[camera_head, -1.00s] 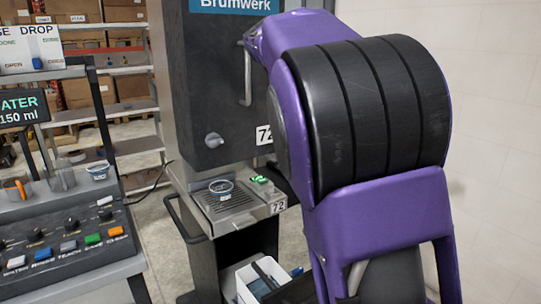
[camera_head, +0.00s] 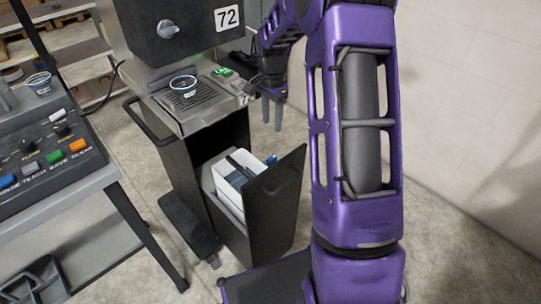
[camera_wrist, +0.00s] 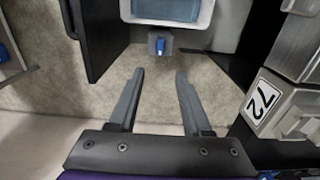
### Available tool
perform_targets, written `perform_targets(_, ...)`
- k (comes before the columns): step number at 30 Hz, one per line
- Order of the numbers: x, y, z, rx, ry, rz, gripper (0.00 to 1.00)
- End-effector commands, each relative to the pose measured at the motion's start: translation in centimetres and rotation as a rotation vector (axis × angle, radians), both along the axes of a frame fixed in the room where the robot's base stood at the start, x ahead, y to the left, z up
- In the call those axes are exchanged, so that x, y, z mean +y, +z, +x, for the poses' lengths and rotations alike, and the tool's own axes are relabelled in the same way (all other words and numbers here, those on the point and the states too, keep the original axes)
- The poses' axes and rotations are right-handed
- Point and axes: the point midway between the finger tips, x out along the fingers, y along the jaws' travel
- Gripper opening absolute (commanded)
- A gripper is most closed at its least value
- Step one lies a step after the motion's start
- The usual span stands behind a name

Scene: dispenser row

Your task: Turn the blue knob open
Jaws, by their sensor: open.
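A small blue knob (camera_wrist: 161,46) on a grey block shows in the wrist view, just below a pale-rimmed bin with blue contents. My gripper (camera_wrist: 160,76) is open and empty. Its two fingers point toward the knob, which appears between and beyond their tips, apart from them. In the head view my gripper (camera_head: 271,115) hangs with its fingers down, right of the dispenser's drip tray and above the pulled-out black drawer (camera_head: 267,215).
The dispenser marked 72 (camera_head: 169,30) has a cup (camera_head: 183,86) on its drip tray (camera_head: 208,110). A white bin (camera_head: 231,180) sits in the drawer. A console with coloured buttons (camera_head: 40,166) stands at left. Open floor lies right of the drawer, before the wall.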

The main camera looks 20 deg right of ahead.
Motion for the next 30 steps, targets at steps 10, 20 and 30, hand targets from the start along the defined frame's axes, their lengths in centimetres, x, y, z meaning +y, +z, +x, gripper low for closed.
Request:
perform_targets(10, 0.0, -7.9, -0.1, 0.003, 0.002, 0.000, 0.49)
perform_targets(20, 0.0, -13.8, 0.0, 0.001, 0.003, -0.001, 0.49)
perform_targets(30, 0.0, -15.3, 0.0, -0.002, 0.003, -0.001, 0.49)
